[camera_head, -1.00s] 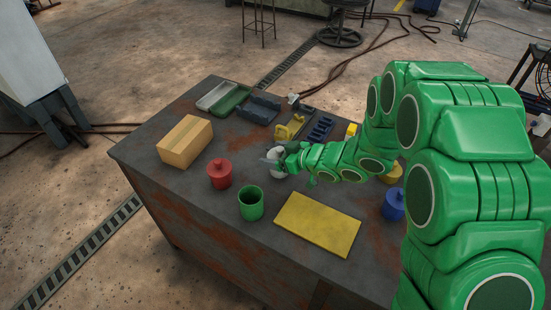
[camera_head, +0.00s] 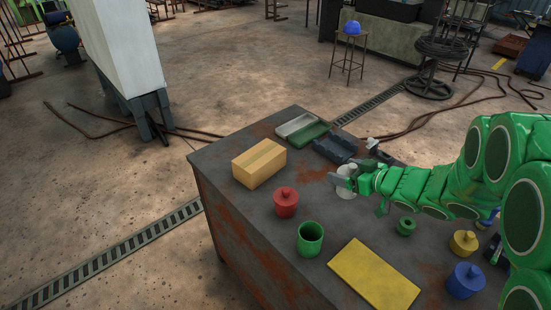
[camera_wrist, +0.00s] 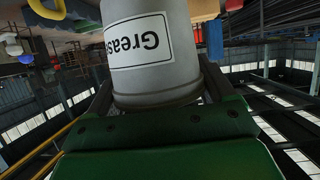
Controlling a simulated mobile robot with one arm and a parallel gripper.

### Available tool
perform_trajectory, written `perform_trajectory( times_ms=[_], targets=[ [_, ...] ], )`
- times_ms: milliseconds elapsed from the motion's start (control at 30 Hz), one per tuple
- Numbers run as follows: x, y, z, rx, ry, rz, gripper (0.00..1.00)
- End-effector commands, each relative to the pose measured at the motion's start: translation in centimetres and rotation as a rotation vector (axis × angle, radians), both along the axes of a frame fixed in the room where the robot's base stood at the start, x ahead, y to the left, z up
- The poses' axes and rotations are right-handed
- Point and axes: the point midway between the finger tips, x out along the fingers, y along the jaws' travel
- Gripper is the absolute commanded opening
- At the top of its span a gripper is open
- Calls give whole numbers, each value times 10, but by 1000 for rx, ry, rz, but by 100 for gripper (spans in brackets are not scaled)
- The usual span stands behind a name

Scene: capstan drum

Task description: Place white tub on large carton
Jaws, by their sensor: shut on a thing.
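The white tub (camera_wrist: 150,55) fills the middle of the wrist view, with a label reading "Greas…" upside down. My gripper (camera_wrist: 158,95) is shut on it, with dark fingers on both sides of it. In the head view my gripper (camera_head: 355,182) shows above the table, with part of the pale tub (camera_head: 345,187) at its tip and the rest hidden by the gripper. The large carton (camera_head: 259,163), a tan box with a lighter tape band, sits near the table's left far edge, to the left of my gripper. Its top is bare.
A red lidded pot (camera_head: 286,203) and an open green cup (camera_head: 311,239) stand on the table (camera_head: 235,215) in front of the carton. A yellow board (camera_head: 373,275) lies nearer. A green-and-silver tray (camera_head: 303,128) and a dark blue holder (camera_head: 335,149) lie behind.

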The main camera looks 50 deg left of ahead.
Motion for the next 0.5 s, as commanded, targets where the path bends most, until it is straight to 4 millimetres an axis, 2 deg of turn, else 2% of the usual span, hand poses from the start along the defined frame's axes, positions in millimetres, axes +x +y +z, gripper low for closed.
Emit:
perform_trajectory(
  times_ms=[167, 267, 367, 500],
  targets=[
    [-1, 40, 27, 3, -9, 65, 39],
    [-10, 68, 44, 4, -8, 118, 39],
    [-25, 97, 59, 1, -6, 175, 39],
    [-57, 138, 79, -1, -5, 264, 39]
  ],
)
